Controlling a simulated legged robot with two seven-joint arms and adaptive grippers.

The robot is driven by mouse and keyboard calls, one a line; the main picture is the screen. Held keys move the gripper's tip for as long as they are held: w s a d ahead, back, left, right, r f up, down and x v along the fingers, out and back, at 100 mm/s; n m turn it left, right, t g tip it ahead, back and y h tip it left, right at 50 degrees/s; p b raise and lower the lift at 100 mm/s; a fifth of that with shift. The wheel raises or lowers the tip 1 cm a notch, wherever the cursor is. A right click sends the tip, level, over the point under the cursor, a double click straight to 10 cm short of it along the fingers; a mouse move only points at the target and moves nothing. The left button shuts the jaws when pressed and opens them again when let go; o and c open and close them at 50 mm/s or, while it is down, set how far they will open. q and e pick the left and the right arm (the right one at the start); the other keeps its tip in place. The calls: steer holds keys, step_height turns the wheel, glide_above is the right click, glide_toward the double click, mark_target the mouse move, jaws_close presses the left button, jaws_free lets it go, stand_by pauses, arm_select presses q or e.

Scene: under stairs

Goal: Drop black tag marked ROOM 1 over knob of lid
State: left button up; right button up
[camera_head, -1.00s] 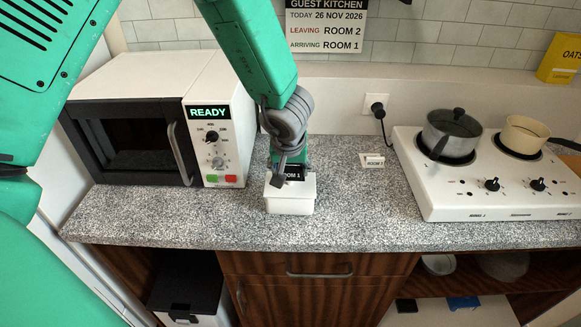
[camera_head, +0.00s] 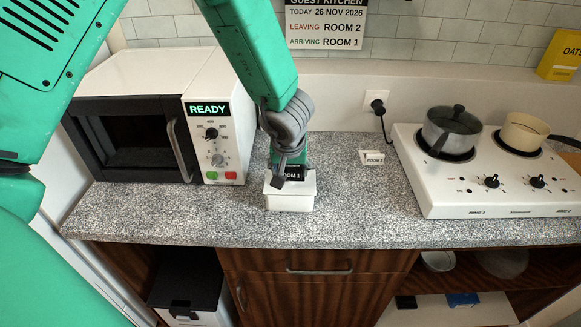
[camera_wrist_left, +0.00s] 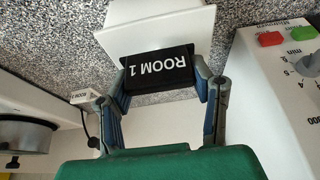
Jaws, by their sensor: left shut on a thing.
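The black tag with white ROOM 1 lettering (camera_head: 293,174) is held in my left gripper (camera_head: 287,170) at the white lidded container (camera_head: 290,200) on the counter. In the left wrist view, the two fingers of the gripper (camera_wrist_left: 160,84) are shut on the sides of the tag (camera_wrist_left: 160,69). The white lid (camera_wrist_left: 165,28) shows behind and beyond the tag there. The lid's knob is hidden in both views, and I cannot tell whether the tag is around it or touching the lid. My right gripper is not in view.
A microwave (camera_head: 150,120) stands left of the container. A hob (camera_head: 490,185) with two pots is at the right. A small white block with a ROOM 2 label (camera_head: 374,158) sits between container and hob. The counter front (camera_head: 345,225) is clear.

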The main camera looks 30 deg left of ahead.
arm_select(q)
steer(key=shift+f, duration=0.55)
steer(key=o, duration=1.9)
steer(key=shift+c, duration=0.2)
step_height(320, 180, up, 2)
steer(key=p, duration=0.2)
steer(key=shift+r+p, duration=0.25)
steer(key=shift+p, duration=0.1)
steer(key=shift+r, duration=2.25)
